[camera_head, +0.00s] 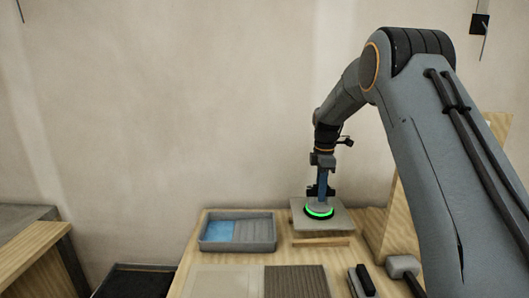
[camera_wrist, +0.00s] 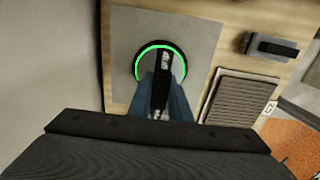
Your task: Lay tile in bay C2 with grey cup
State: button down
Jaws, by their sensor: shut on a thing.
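My gripper (camera_head: 320,190) points down and is shut on the grey cup (camera_head: 319,209), which has a lit green ring. In the wrist view the blue fingers (camera_wrist: 162,92) close around the cup's handle, and the cup (camera_wrist: 147,66) rests flat on a grey square tile (camera_wrist: 126,28). In the head view the tile (camera_head: 340,220) lies level on a wooden support (camera_head: 322,241). A ribbed brown bay (camera_head: 296,282) is in front of it; in the wrist view this bay (camera_wrist: 238,102) has a white tag that seems to read C2.
A grey tray (camera_head: 238,246) with a blue part stands left of the tile. A plain pale slab (camera_head: 222,282) lies left of the ribbed bay. A black-handled tool (camera_head: 361,281) and a mallet-like grey head (camera_head: 403,266) lie to the right, near an upright wooden panel (camera_head: 399,220).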

jog(key=shift+r+p, duration=0.5)
jog(key=shift+r, duration=1.1)
jog(key=shift+s+a+r+p, duration=0.1)
jog(key=shift+s+a+p, duration=0.2)
jog(key=shift+s, duration=0.2)
jog(key=s+a+p, duration=0.1)
jog(key=s+a, duration=0.4)
jog(key=s, duration=0.8)
jog(key=s+a+p, duration=0.1)
jog(key=s+a, duration=0.4)
jog(key=s, duration=0.8)
jog(key=shift+a+p, duration=0.15)
jog(key=shift+p, duration=0.2)
notch_tip(320, 180, down, 8)
jog(key=b, duration=0.3)
jog(key=shift+f+b, duration=0.2)
jog(key=shift+b, duration=0.15)
dwell(1.9)
